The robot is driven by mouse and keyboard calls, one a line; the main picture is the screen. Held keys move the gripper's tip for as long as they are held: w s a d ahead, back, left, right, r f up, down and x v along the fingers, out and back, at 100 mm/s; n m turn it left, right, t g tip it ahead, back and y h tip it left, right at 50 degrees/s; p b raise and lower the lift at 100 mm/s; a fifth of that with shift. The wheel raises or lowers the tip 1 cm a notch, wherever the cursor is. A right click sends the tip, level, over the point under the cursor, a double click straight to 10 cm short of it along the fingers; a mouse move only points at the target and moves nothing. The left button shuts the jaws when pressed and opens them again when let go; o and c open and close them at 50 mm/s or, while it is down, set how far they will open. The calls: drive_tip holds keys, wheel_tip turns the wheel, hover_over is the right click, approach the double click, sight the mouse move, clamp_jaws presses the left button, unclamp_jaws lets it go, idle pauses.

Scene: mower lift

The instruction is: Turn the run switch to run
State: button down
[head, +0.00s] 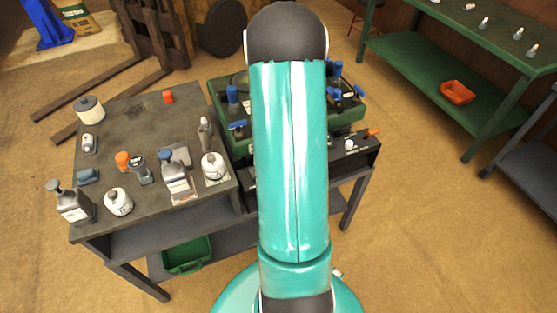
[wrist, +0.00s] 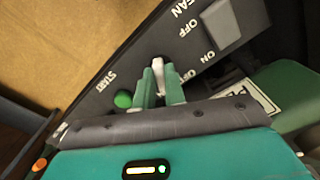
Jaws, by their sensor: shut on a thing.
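The control panel (wrist: 130,72) fills the upper part of the wrist view, dark with white lettering. A small pale switch lever (wrist: 158,63) stands between my green fingertips. My gripper (wrist: 161,80) is shut on this lever. A partly hidden label lies just right of the lever; I cannot read it fully. A green button (wrist: 123,100) sits left of the fingers, near the word START. In the head view the panel (head: 362,150) shows at the right front of the green machine (head: 218,95); my arm hides my gripper and the held switch there.
A grey rocker switch (wrist: 220,28) marked FAN, OFF and ON is right of my fingers. A dark table (head: 125,120) with bottles and small parts stands left. A green bench (head: 450,60) with an orange tray (head: 457,92) is at the right. Open floor lies between.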

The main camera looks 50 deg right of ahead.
drive_tip(key=shift+m, duration=0.3)
drive_tip(key=c, duration=1.5)
unclamp_jaws()
drive_tip(key=shift+o, duration=0.2)
drive_tip(key=shift+r, duration=0.1)
wheel_tip(320, 180, up, 14)
drive_tip(key=shift+a, duration=0.1)
